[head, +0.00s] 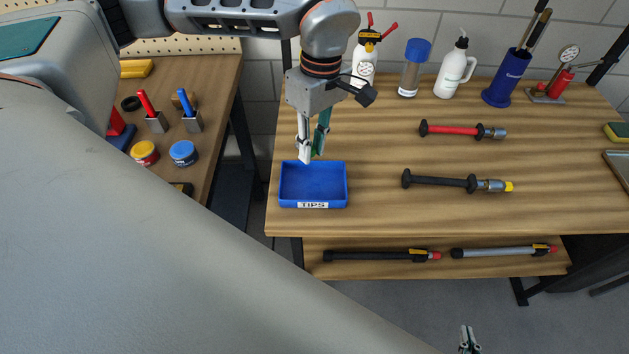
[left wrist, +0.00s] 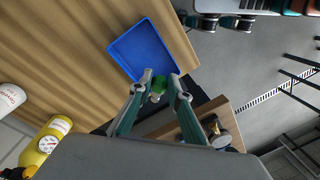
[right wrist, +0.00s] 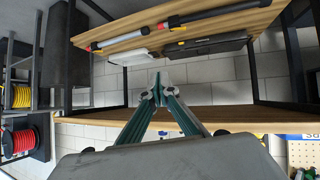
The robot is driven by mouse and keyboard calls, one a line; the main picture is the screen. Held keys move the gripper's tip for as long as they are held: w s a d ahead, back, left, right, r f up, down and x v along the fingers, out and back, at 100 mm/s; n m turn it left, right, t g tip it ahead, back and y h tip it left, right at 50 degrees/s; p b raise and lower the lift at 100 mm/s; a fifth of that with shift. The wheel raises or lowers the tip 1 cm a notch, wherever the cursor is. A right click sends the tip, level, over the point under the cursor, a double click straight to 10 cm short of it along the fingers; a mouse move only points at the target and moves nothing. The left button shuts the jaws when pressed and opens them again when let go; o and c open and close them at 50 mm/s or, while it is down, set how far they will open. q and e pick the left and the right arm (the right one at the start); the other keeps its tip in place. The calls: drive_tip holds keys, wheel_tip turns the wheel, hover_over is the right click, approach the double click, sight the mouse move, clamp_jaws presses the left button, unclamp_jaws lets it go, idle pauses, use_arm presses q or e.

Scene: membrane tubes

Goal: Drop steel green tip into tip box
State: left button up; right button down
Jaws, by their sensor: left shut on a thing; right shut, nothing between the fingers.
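The blue tip box (head: 312,184), labelled TIPS, sits on the wooden bench near its left front corner. It also shows in the left wrist view (left wrist: 141,50) and looks empty. My left gripper (head: 308,158) is above the back edge of the box, pointing down. In the left wrist view my left gripper (left wrist: 158,84) is shut on the steel green tip (left wrist: 159,86), whose green part shows between the fingertips. My right gripper (head: 467,338) is low in front of the bench, far from the box. In the right wrist view (right wrist: 159,92) its fingers meet with nothing between them.
Two tubes lie on the bench: one with a red body (head: 452,131) and one black with a yellow tip (head: 445,181). Bottles, a blue tool cup (head: 506,80) and a gauge stand line the back. The bench around the box is clear. A lower shelf (head: 345,268) holds two more tubes.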

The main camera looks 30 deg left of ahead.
use_arm(q)
wheel_tip(320, 180, down, 5)
drive_tip(key=b, duration=0.4)
drive_tip(key=shift+f, duration=0.2)
drive_tip(key=shift+f+b, duration=0.3)
drive_tip(key=shift+r, duration=0.1)
drive_tip(key=o, duration=1)
drive_tip(key=shift+o, duration=0.2)
wheel_tip(320, 180, up, 12)
drive_tip(key=w, duration=0.1)
drive_tip(key=shift+w+d, duration=0.15)
drive_tip(key=shift+d, duration=0.05)
